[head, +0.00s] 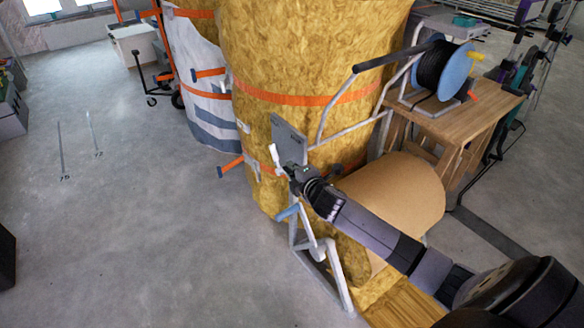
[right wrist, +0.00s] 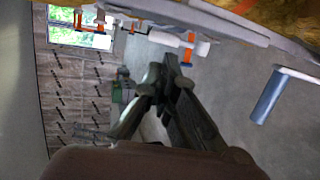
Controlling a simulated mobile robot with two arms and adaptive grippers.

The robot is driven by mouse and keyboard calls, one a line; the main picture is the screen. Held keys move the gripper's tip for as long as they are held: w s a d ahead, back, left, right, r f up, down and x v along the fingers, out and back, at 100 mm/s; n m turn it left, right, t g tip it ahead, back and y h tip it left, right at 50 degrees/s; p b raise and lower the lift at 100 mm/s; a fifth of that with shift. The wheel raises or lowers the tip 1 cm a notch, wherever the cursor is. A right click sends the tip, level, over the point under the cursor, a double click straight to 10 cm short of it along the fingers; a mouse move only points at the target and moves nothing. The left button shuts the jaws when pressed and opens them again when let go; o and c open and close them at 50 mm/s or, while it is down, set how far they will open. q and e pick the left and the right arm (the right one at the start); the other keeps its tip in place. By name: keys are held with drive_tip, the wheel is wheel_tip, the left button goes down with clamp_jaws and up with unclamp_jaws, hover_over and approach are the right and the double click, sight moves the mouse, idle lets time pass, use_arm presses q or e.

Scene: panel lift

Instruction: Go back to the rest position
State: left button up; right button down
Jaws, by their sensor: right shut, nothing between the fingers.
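My right arm reaches in from the lower right of the head view. Its gripper (head: 291,172) is shut and empty, close in front of a grey plate (head: 290,140) on a grey metal stand (head: 322,262). I cannot tell whether it touches the plate. A white piece (head: 275,158) shows beside the fingertips. A crank with a blue grip (head: 287,213) is just below the gripper. In the right wrist view the closed fingers (right wrist: 168,78) are in the middle, and the blue grip (right wrist: 267,98) is to the right, apart from them. My left gripper is not in view.
A tall yellow insulation roll (head: 300,60) with orange straps stands behind the stand. A wooden workbench (head: 490,105) with a blue cable reel (head: 456,72) is at right. The concrete floor (head: 130,220) at left is mostly clear.

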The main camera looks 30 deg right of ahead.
drive_tip(key=shift+f, duration=0.1)
idle(0.4)
